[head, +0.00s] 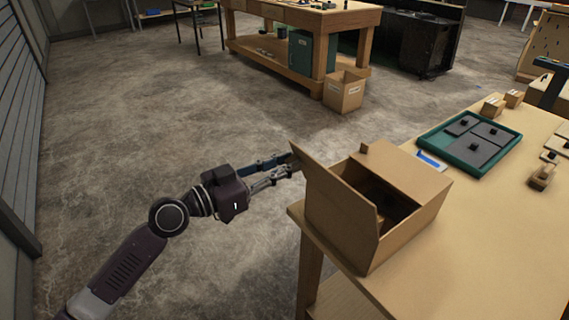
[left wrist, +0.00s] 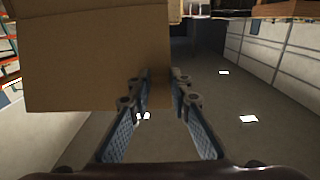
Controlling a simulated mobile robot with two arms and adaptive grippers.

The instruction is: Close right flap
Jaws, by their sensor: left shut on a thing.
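A cardboard box (head: 412,232) stands at the near left corner of the wooden table in the head view. Its left-hand flap (head: 338,205) stands up, tilted outward, and the dark inside of the box shows beside it. Another flap (head: 408,170) lies across the right part of the top. My left gripper (head: 290,164) reaches in from the left and is shut on the upper corner of the standing flap. In the left wrist view the flap (left wrist: 90,60) fills the upper left, with its edge between the fingertips (left wrist: 160,84). My right gripper is not in view.
A green tray (head: 446,152) with grey panels lies on the table (head: 480,255) behind the box, with a blue item (head: 430,160) at its edge. Small wooden blocks lie farther right. The floor (head: 150,110) left of the table is clear. A workbench and an open carton (head: 345,92) stand farther back.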

